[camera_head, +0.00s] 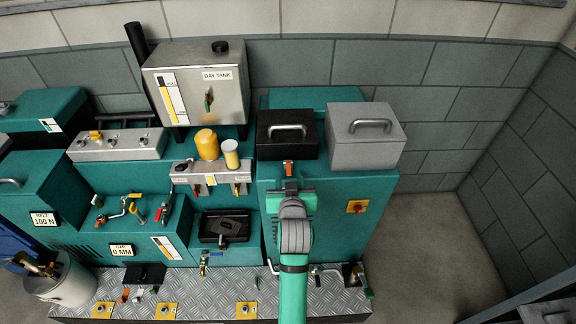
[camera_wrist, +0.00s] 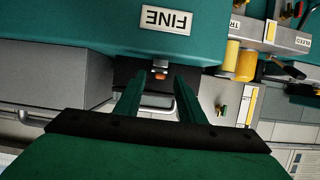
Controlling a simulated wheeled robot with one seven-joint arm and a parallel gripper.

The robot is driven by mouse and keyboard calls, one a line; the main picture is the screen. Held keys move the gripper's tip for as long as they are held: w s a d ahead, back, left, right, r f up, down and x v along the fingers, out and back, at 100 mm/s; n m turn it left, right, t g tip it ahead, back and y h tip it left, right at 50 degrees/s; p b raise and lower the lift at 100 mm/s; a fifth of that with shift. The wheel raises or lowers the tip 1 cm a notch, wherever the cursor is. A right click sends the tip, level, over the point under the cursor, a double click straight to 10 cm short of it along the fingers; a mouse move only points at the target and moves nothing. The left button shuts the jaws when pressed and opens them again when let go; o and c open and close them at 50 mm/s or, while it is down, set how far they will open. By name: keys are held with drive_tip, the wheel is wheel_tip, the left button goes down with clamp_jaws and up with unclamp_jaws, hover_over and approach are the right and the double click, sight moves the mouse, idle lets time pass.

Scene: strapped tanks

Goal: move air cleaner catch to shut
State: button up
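A small orange catch (camera_head: 288,168) sits at the front lower edge of the black box (camera_head: 287,148), which has a grey handle on its lid. The catch also shows in the wrist view (camera_wrist: 160,72), just beyond and between my fingertips. I cannot tell from these frames whether the catch is open or shut. My gripper (camera_head: 291,184) is in front of the green cabinet, just below the catch. In the wrist view its two green fingers (camera_wrist: 154,78) stand apart with nothing held between them. Any contact with the catch cannot be made out.
A grey box (camera_head: 364,150) with a handle stands right of the black box. Left are a yellow cylinder (camera_head: 207,146), a paler cup (camera_head: 231,156) and the day tank (camera_head: 197,85). A red knob on a yellow plate (camera_head: 357,206) is on the cabinet front. A FINE label (camera_wrist: 166,19) shows.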

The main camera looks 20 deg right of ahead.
drive_tip(key=shift+s+a+r, duration=0.25)
drive_tip(key=shift+s+r, duration=0.45)
drive_tip(key=shift+s, duration=0.1)
drive_tip(key=shift+s+a+r, duration=0.2)
drive_tip(key=shift+s+r, duration=0.5)
drive_tip(key=shift+s, duration=0.05)
